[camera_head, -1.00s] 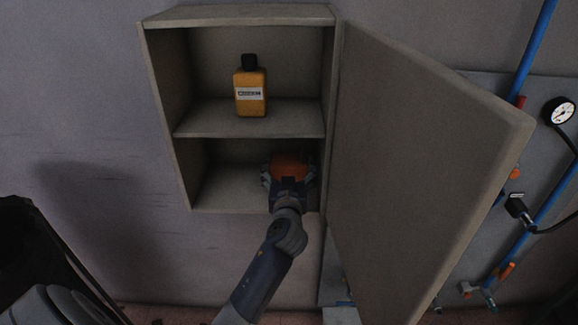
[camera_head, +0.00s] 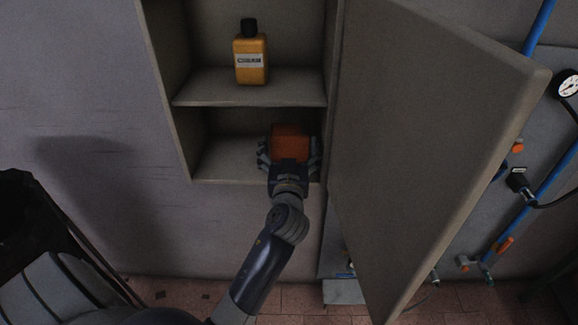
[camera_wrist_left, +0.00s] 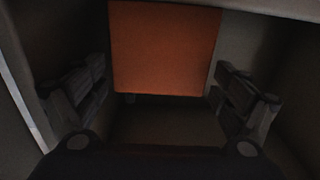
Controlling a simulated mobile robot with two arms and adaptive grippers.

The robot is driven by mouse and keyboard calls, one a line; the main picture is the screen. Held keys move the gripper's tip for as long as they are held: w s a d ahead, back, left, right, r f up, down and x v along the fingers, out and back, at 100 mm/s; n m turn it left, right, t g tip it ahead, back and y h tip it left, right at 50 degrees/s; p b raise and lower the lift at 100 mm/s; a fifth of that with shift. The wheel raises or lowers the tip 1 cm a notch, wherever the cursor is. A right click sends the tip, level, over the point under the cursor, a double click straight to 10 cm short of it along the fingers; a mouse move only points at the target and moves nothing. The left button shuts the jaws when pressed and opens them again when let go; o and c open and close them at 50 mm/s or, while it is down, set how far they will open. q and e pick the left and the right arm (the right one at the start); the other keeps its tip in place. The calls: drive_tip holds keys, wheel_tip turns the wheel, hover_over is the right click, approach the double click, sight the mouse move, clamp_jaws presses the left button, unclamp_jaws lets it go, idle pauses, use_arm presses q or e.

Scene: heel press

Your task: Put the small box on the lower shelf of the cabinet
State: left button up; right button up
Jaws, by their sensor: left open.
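The small orange box (camera_head: 290,140) is inside the lower compartment of the cabinet (camera_head: 335,90), towards its right side. The lower shelf (camera_head: 225,160) shows bare to the left of the box. My left gripper (camera_head: 289,155) reaches into this compartment, with its fingers spread on either side of the box. In the left wrist view the box (camera_wrist_left: 165,50) is straight ahead, and the open fingers (camera_wrist_left: 160,100) stand apart from its sides. The underside of the box is hard to see in the dark. My right gripper is not in view.
An orange bottle (camera_head: 250,58) with a black cap stands on the upper shelf (camera_head: 200,90). The cabinet door (camera_head: 425,150) is open to the right, close beside my left arm. Blue pipes (camera_head: 540,200) and a gauge (camera_head: 568,86) are on the wall beyond it.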

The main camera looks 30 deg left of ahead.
use_arm(q)
drive_tip(key=b+v, duration=0.1)
drive_tip(key=v, duration=0.7)
drive_tip(key=shift+b, duration=0.4)
drive_tip(key=shift+w+a, duration=0.1)
